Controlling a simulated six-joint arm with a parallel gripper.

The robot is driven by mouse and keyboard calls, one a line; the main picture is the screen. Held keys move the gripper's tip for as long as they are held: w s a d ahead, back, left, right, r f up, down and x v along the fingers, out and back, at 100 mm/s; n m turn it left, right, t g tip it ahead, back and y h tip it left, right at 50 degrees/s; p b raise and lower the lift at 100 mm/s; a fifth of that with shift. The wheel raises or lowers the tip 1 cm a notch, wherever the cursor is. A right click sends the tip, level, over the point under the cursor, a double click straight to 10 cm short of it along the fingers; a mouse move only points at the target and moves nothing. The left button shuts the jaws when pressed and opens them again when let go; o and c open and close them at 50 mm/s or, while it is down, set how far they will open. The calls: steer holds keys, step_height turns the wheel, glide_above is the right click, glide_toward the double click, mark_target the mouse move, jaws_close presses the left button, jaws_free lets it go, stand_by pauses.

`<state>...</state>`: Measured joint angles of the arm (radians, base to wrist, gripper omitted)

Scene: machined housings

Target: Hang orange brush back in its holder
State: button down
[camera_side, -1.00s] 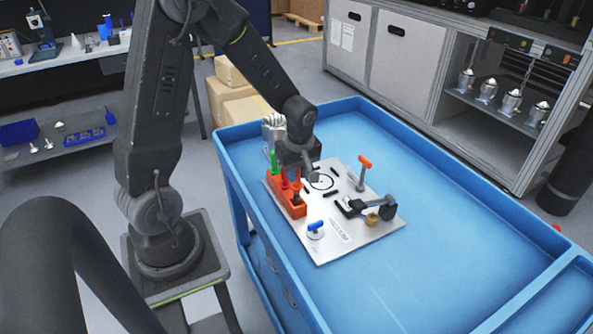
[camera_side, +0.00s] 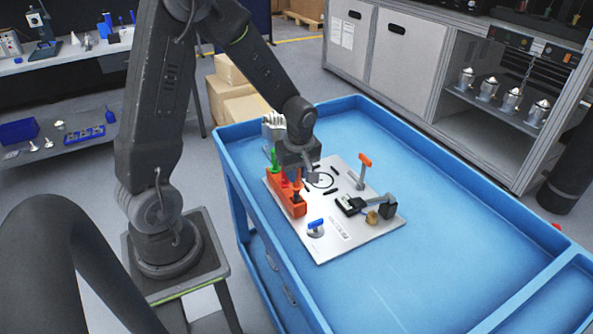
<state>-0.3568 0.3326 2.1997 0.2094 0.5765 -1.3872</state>
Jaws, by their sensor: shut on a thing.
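The orange holder (camera_side: 284,194) is a block at the left edge of the light plate, with a green-handled tool (camera_side: 274,159) upright at its far end. My gripper (camera_side: 296,172) points down over the holder's middle and near part and is shut on a thin orange-red piece, which I take to be the orange brush (camera_side: 298,182). The brush is upright, with a dark lower part at the holder's near end. The gripper hides much of it, and I cannot tell how deep it sits.
The plate (camera_side: 345,238) lies in a blue cart tray (camera_side: 450,240). On it stand an orange-topped post (camera_side: 364,161), a blue-handled knob (camera_side: 315,226) and a dark clamp (camera_side: 352,205). The tray's right side is clear.

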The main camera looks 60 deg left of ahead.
mark_target(297, 185)
steer(key=shift+f, duration=1.55)
stand_by(1.5)
steer(key=c, duration=0.9)
jaws_free()
steer(key=shift+c, duration=0.2)
steer(key=shift+o, duration=0.4)
steer(key=o, duration=0.4)
steer(key=shift+r, duration=0.1)
steer(key=shift+r, duration=3.9)
